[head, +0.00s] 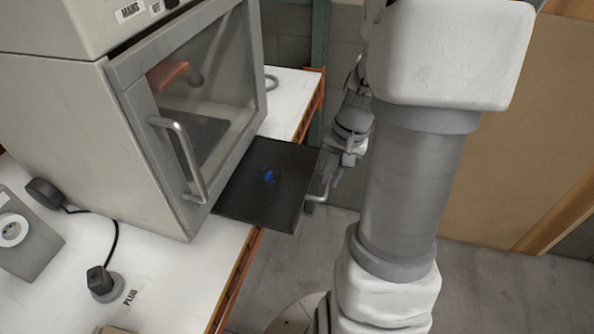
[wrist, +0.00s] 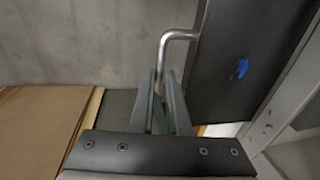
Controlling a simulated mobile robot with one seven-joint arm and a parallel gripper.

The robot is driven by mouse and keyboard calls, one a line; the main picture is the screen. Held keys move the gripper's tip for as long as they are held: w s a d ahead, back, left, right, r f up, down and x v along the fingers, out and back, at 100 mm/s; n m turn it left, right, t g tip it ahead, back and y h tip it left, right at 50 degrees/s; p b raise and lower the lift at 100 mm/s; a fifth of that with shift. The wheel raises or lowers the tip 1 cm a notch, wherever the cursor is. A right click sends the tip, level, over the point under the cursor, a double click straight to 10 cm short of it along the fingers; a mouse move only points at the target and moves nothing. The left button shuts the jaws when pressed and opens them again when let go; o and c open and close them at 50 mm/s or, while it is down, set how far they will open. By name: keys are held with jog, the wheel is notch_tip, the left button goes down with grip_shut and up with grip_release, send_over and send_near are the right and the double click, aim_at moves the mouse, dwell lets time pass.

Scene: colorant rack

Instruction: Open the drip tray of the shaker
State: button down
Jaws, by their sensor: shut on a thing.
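The shaker (head: 75,130) is a beige cabinet with a glazed door on the white bench at the left of the head view. Its black drip tray (head: 262,205) sticks out from under the door, past the bench edge, with a blue stain on it. The tray also shows in the wrist view (wrist: 222,85). A bent metal handle (head: 322,192) is on the tray's outer edge. My gripper (head: 340,165) is at that handle. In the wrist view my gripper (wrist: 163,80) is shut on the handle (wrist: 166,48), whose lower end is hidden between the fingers.
The shaker door (head: 215,80) is shut, with a vertical bar handle (head: 181,160). A plug and cable (head: 100,280) and a socket (head: 15,230) lie on the bench (head: 165,285). A brown board (head: 520,130) stands at the right. Floor (head: 480,285) is open below the arm.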

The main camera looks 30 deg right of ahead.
jog(key=s+d, duration=0.3)
jog(key=shift+s+d+b, duration=0.35)
jog(key=c, duration=1.2)
grip_release()
jog(key=shift+o, duration=0.2)
jog(key=shift+r, duration=0.1)
notch_tip(320, 180, up, 17)
jog(key=s+d+p, duration=0.2)
jog(key=p, duration=0.1)
jog(key=shift+d, duration=0.15)
